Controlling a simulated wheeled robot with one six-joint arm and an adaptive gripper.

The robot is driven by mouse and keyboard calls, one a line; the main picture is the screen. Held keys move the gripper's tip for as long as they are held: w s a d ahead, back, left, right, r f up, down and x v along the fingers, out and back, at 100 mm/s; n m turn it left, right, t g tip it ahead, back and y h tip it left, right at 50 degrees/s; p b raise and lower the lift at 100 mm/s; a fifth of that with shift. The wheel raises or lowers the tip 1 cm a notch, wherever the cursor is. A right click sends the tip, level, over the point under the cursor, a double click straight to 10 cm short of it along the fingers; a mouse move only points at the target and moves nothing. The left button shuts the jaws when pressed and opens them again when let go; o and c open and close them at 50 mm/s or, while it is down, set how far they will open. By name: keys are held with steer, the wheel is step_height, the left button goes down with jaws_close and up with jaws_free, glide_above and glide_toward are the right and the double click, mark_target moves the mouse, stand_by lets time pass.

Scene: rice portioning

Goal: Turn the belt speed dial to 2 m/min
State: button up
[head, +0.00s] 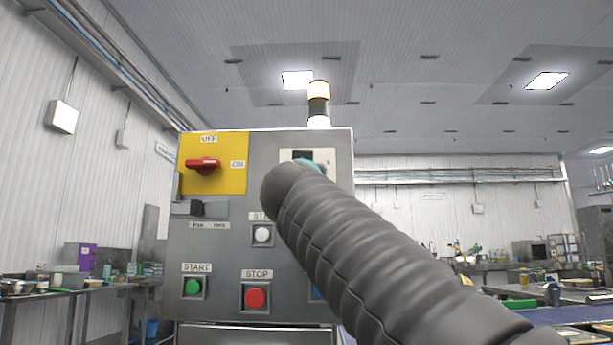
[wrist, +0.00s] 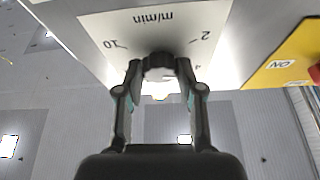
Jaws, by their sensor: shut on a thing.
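The belt speed dial (wrist: 158,64) is a dark ribbed knob on a white scale plate (wrist: 135,28) marked m/min, seen upside down in the wrist view. The marks 10, 2 and part of a 4 show around it. My gripper (wrist: 160,74) is shut on the dial, one finger on each side. I cannot tell which mark the dial points to. In the head view, the plate (head: 327,155) shows at the upper right of the grey control panel (head: 215,245); my arm hides the dial and most of the gripper.
The panel also bears a red rotary switch (head: 203,165) on a yellow plate, a white button (head: 262,234), a green START button (head: 193,286) and a red STOP button (head: 255,298). A signal lamp (head: 318,102) stands on top. My arm covers the panel's right side.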

steer(key=shift+d+r+n+g+y+p, duration=0.15)
steer(key=shift+n+y+p, duration=0.65)
steer(key=shift+n, duration=1.05)
steer(key=shift+a+f+n+g+y+p, duration=0.1)
steer(key=shift+n+g+y+p, duration=0.3)
steer(key=shift+n+y, duration=1.15)
steer(key=shift+d+r+n+g+y+p, duration=0.1)
steer(key=shift+n+y+p, duration=0.55)
steer(key=shift+n, duration=1.55)
steer(key=shift+n+y+p, duration=0.3)
steer(key=shift+n+y, duration=0.1)
steer(key=shift+n, duration=0.6)
steer(key=o, duration=1.2)
steer(key=shift+g, duration=0.25)
steer(key=shift+c, duration=0.2)
steer(key=shift+s, duration=0.1)
steer(key=v, duration=1.2)
